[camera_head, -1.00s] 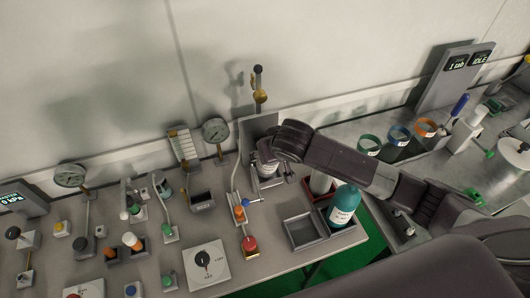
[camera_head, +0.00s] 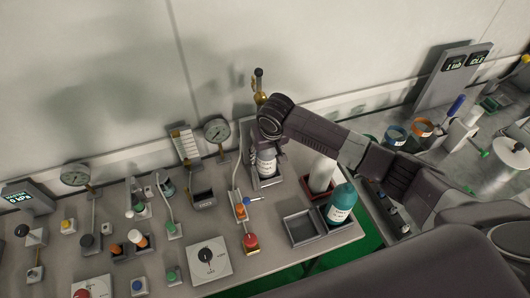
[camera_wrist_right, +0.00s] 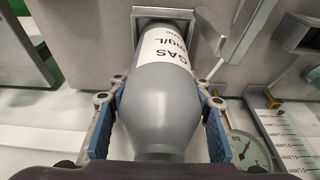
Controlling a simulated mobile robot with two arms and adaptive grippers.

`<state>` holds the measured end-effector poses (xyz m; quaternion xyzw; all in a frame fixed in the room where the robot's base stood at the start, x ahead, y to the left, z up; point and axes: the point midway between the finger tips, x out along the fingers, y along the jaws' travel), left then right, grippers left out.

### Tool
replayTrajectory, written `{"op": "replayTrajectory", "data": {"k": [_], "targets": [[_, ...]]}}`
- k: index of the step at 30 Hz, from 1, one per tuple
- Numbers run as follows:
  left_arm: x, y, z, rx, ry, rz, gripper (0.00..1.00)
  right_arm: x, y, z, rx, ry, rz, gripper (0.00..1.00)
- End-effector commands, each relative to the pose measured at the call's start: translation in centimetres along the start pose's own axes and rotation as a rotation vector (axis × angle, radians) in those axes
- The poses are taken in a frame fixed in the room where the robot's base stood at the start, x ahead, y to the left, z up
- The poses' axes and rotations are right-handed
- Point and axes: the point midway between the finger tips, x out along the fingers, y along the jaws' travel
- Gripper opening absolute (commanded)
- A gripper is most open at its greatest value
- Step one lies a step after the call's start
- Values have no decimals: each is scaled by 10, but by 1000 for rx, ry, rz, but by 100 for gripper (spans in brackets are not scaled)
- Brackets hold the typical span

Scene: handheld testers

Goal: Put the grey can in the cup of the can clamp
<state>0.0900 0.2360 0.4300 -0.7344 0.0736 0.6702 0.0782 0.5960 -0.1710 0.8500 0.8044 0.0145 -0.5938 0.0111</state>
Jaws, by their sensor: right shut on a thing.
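The grey can (camera_head: 267,164) with a white label stands at the can clamp (camera_head: 264,182), a grey stand at the back of the bench. My right gripper is shut on the can; in the wrist view its blue pads (camera_wrist_right: 161,130) press both sides of the can's shoulder (camera_wrist_right: 160,105). In that view the can's far end meets the square grey cup (camera_wrist_right: 165,13) and looks within its frame. Whether it rests on the cup's floor is hidden. In the head view my right wrist hides the can's top. My left gripper is not in view.
A gauge (camera_head: 217,131) stands left of the clamp. A tube with a yellow fitting (camera_head: 259,88) rises behind it. Several knobs and valves crowd the bench at left.

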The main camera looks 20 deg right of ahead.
Motion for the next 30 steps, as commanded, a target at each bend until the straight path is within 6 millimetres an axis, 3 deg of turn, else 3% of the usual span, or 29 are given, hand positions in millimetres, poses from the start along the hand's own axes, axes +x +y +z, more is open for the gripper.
{"op": "replayTrajectory", "data": {"k": [1, 2, 6, 17, 23, 30], "targets": [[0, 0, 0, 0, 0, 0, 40, 1, 0, 0, 0, 0, -1, 14], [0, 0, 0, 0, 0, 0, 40, 2, 0, 1, 0, -1, 0, 48], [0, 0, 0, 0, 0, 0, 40, 1, 0, 1, 0, -1, 0, 63], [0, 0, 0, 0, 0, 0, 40, -4, 0, -1, 0, 2, -1, 63], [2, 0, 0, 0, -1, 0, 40, -34, 0, -1, -2, 5, 0, 63], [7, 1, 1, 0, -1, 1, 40, -86, 0, -1, -1, 4, -1, 63]]}}
